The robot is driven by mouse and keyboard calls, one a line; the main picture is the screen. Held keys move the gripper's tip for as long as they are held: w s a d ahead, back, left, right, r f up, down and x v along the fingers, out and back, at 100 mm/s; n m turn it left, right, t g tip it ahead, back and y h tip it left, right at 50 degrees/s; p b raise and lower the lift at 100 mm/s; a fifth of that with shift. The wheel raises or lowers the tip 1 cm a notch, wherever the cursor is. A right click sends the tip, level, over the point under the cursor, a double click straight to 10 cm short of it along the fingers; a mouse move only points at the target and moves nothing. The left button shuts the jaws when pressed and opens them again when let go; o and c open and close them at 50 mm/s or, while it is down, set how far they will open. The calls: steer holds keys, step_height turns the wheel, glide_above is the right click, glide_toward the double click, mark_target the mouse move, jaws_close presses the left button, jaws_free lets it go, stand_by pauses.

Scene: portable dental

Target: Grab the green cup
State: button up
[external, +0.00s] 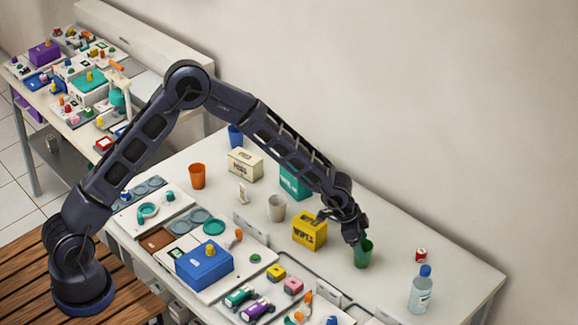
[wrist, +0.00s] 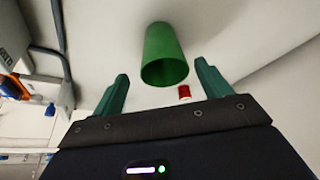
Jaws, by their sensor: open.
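The green cup (external: 364,256) stands upright on the white table, right of the yellow box, in the external view. In the wrist view the green cup (wrist: 164,55) lies ahead of my gripper, between the lines of its two fingers. My gripper (wrist: 160,90) is open, with green fingers apart on either side and nothing between the tips. In the external view my gripper (external: 358,238) is at the cup's upper left and overlaps its rim. I cannot tell there whether it touches the cup.
A yellow box (external: 309,231) stands close left of the cup. A small red can (external: 421,255) and a clear bottle with a blue cap (external: 421,290) stand to the right. A white cup (external: 276,208) and orange cup (external: 197,176) are farther left. The table's right end is mostly clear.

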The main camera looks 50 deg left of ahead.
steer(key=shift+a+x, duration=0.25)
steer(key=shift+x, duration=1.15)
steer(key=shift+a+x, duration=0.2)
steer(key=shift+x, duration=1.2)
steer(key=shift+f, duration=0.1)
steer(key=c, duration=1)
